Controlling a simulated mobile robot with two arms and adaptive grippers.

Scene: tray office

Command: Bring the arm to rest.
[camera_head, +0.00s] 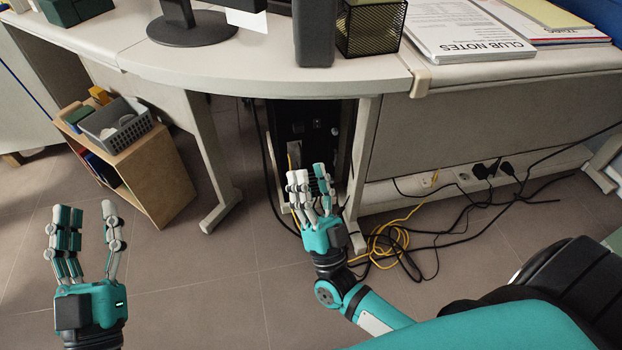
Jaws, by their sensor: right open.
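My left gripper (88,222) is at the lower left of the head view. Its fingers point up and stand apart with nothing between them, so it is open and empty, above the tiled floor. My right gripper (311,188) is near the middle, in front of the dark gap under the desk. It is open, its fingers point up, and no object shows in it. My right arm comes in from the lower right. Neither gripper visibly touches anything.
The curved desk (255,78) spans the top, with a mesh holder (370,28) and club notes (468,32). Yellow and black cables (385,243) lie right of my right gripper. A wooden shelf (160,180) with a grey basket (115,125) stands left. Floor between the grippers is clear.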

